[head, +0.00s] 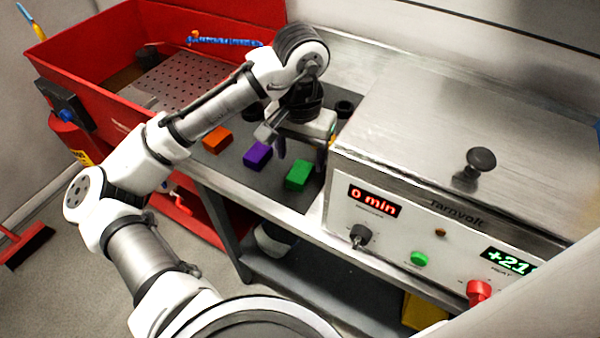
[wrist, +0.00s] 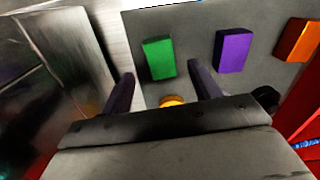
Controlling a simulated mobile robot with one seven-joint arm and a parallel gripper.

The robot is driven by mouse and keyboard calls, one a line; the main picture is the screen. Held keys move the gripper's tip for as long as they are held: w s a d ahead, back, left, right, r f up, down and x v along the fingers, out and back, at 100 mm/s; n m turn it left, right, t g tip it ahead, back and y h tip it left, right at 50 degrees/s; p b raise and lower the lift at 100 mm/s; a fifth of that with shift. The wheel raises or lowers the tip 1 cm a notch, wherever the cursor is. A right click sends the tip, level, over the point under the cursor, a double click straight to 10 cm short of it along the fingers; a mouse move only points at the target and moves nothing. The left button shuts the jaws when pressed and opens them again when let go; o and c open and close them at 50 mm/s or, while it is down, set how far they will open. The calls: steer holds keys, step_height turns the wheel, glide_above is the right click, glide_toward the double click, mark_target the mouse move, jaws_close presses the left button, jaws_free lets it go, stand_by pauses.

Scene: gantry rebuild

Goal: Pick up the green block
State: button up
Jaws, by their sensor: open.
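The green block (head: 298,175) lies on a dark grey mat on the bench, left of the metal oven-like machine. It also shows in the wrist view (wrist: 159,59), ahead of my fingertips and roughly between their lines. My gripper (head: 305,148) is open and empty, above the mat and a little behind the green block in the head view. In the wrist view its two dark fingers (wrist: 160,82) point toward the block and appear apart from it. An orange round thing (wrist: 172,101) shows low between the fingers.
A purple block (head: 257,155) and an orange block (head: 217,139) lie in a row left of the green one. The machine (head: 440,140) stands close on the right. A red bin (head: 90,38) is at the left. Dark round items (head: 345,108) stand behind.

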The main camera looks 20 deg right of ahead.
mark_target(300, 171)
steer(key=shift+w+f+p, duration=0.1)
steer(key=shift+f+p, duration=0.25)
steer(key=shift+f, duration=1.9)
steer(key=c, duration=1.2)
steer(key=shift+r, duration=0.1)
